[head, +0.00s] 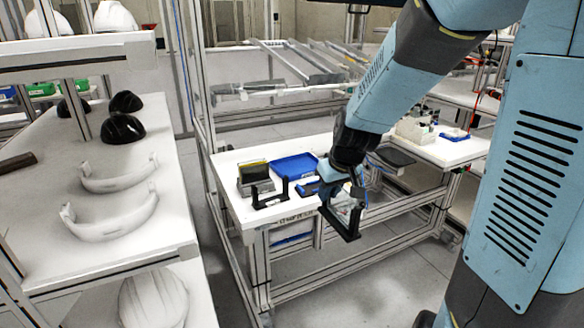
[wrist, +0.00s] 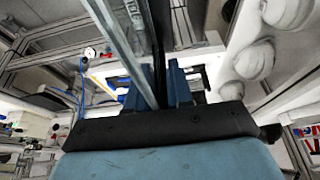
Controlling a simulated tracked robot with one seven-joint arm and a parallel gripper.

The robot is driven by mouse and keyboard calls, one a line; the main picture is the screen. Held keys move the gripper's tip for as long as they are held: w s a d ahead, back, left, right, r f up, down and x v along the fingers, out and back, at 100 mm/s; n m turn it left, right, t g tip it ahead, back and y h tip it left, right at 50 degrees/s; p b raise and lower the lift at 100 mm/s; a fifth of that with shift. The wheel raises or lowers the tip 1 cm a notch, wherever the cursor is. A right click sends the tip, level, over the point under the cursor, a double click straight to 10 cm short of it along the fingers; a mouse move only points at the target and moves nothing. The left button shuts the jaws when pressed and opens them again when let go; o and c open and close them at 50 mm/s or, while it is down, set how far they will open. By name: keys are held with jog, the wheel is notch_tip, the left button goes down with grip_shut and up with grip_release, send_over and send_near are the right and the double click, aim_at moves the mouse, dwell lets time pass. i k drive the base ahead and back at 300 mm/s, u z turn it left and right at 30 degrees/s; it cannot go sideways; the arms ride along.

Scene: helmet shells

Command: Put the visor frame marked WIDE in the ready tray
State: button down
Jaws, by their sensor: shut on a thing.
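My gripper (head: 343,190) is in front of the near edge of the white table, about level with its top. It is shut on a black visor frame (head: 340,224) with a pale, clear-looking pane, which hangs tilted beyond the table edge. In the wrist view the gripper's blue fingers (wrist: 158,86) close on the held frame (wrist: 128,48), which runs up out of the picture. I can read no WIDE marking on it. A blue tray (head: 293,166) lies on the table behind the gripper; I cannot read any label that names it the ready tray.
A black stand (head: 270,198) and a dark box with a yellowish top (head: 254,174) sit left of the tray. Left, a white bench (head: 110,218) carries white curved bands (head: 118,215) and dark helmet shells (head: 122,128). Grey floor separates bench and table.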

aim_at(298, 169)
jog(key=i, duration=1.35)
jog(key=z, duration=0.05)
